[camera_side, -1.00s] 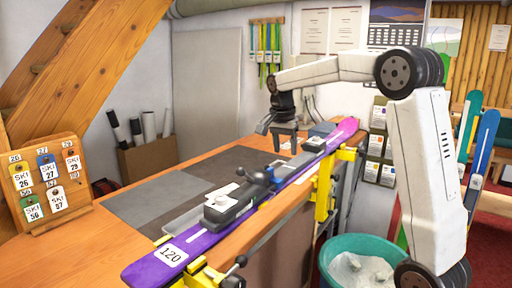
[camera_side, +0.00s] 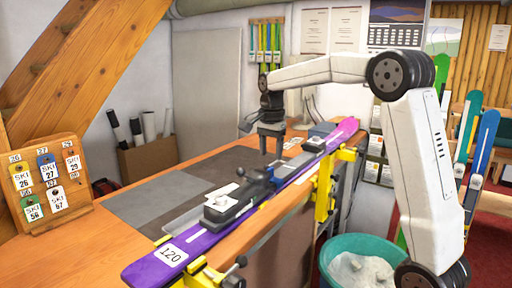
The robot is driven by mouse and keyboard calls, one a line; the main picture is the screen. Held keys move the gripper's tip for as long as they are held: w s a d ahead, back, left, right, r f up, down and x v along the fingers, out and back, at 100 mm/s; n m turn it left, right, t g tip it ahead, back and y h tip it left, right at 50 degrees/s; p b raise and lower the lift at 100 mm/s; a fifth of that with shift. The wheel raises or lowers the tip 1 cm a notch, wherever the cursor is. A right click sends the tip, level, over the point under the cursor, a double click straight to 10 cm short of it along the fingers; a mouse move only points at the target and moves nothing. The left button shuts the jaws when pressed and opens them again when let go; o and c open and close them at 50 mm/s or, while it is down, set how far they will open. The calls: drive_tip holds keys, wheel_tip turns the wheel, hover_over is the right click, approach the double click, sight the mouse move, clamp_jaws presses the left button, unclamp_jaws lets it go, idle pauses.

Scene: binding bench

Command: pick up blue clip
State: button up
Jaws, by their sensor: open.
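A small blue piece (camera_side: 276,180) shows on the purple ski (camera_side: 340,132), beside the dark binding parts at its middle. I cannot tell for sure whether it is the blue clip; it is small and partly hidden by dark parts. My gripper (camera_side: 272,153) points down, open and empty, behind and above this piece as seen here. It appears apart from the ski and everything on it.
The ski lies in yellow vises (camera_side: 322,192) along the bench's front edge. A black and grey binding (camera_side: 228,205) stands on it. A tag board (camera_side: 50,180) stands at left, a teal bin (camera_side: 330,250) in front. The grey mat (camera_side: 150,203) is mostly clear.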

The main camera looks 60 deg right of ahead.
sight(270, 168)
drive_tip(key=shift+a+f, duration=0.1)
drive_tip(key=shift+f, duration=2.55)
clamp_jaws()
